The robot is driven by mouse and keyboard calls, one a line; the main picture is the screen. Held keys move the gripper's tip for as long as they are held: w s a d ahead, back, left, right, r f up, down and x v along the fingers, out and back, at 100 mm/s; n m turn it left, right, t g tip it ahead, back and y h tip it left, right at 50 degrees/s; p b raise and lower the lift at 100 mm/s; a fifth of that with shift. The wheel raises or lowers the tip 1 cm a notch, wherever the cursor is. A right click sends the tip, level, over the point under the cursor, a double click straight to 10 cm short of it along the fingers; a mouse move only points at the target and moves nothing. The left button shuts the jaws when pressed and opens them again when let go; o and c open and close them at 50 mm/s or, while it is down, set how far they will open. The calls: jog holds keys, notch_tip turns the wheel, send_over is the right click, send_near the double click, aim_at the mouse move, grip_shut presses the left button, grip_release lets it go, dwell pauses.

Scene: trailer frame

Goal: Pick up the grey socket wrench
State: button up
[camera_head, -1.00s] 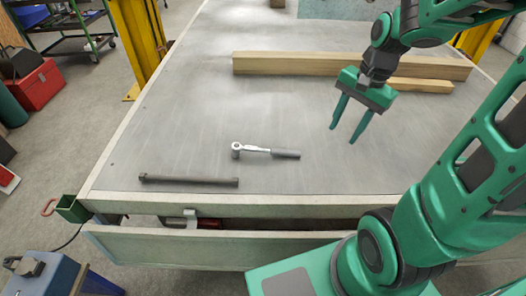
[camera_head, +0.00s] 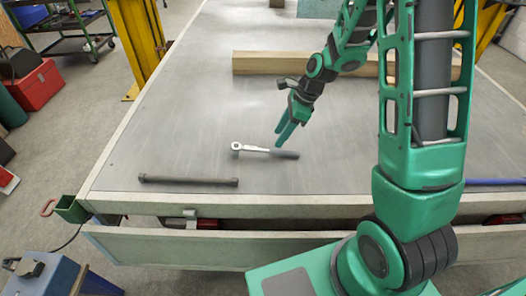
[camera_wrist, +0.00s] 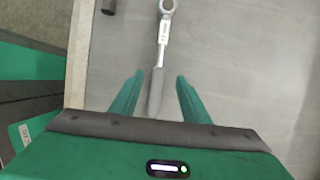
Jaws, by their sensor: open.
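The grey socket wrench (camera_head: 262,150) lies flat on the metal worktable (camera_head: 190,110), its round ratchet head to the left and its dark handle to the right. My gripper (camera_head: 282,139) is open and tilted downward, just above or beside the handle. In the wrist view, the socket wrench (camera_wrist: 160,60) points away from me, with its handle end between the two spread fingers of my gripper (camera_wrist: 157,95). Nothing is held. I cannot tell the exact height of the fingers over the table.
A dark metal bar (camera_head: 188,180) lies left near the table's front edge. A wooden beam (camera_head: 265,62) lies behind my gripper. A blue rod (camera_head: 495,182) shows at the right. An open drawer (camera_head: 200,245) is below the front edge.

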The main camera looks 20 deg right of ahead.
aim_at(273, 149)
jog(key=shift+d+x, duration=0.15)
jog(key=shift+x, duration=1.65)
jog(key=shift+d+x, duration=0.15)
jog(key=shift+x, duration=1.7)
jog(key=shift+s+f, duration=0.15)
jog(key=shift+c, duration=0.7)
grip_shut()
